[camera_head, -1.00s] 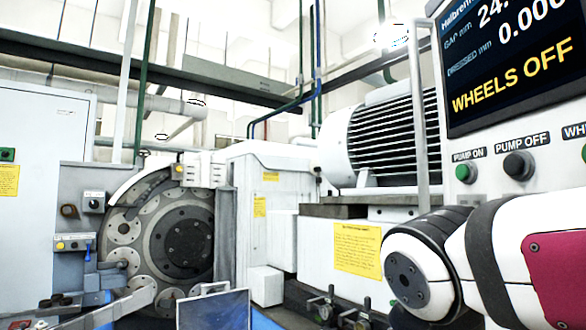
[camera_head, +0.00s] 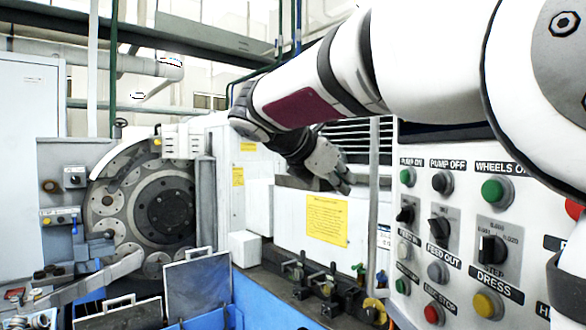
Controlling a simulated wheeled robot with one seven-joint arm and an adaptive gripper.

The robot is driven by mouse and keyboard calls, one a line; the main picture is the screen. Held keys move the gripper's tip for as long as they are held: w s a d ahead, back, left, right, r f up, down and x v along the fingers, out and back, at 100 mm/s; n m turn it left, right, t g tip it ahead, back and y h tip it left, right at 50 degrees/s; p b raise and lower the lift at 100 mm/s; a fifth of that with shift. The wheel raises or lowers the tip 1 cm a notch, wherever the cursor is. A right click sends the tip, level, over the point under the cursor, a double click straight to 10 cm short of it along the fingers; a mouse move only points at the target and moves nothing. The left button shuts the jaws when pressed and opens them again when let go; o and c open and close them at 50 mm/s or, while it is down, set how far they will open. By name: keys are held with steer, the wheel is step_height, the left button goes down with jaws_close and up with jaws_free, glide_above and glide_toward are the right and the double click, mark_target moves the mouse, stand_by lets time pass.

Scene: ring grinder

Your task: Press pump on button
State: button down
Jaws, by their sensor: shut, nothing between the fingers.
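The green PUMP ON button (camera_head: 407,177) is at the upper left of the control panel (camera_head: 463,190), under its "PUMP ON" label. The black PUMP OFF button (camera_head: 441,182) is to its right, then the green WHEELS ON button (camera_head: 494,189). My gripper (camera_head: 345,187) is shut and empty. It appears left of the panel in the picture, at about the height of the PUMP ON button, and does not overlap it. My white arm crosses the upper right and hides the panel's screen.
A vertical grey rail (camera_head: 374,190) stands between my gripper and the panel's left edge. Knobs and several more buttons sit lower on the panel. The grinder wheel (camera_head: 160,205) is at left, with valves (camera_head: 318,290) below my gripper.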

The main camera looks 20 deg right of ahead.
mark_target(406, 177)
steer(key=shift+d, duration=0.1)
stand_by(0.3)
steer(key=s+d+b, duration=0.1)
steer(key=s+d, duration=0.1)
steer(key=d, duration=0.6)
steer(key=shift+d, duration=0.15)
steer(key=shift+d, duration=0.2)
stand_by(1.4)
steer(key=shift+s+d+p, duration=0.1)
steer(key=shift+d+p, duration=0.15)
steer(key=shift+p, duration=0.25)
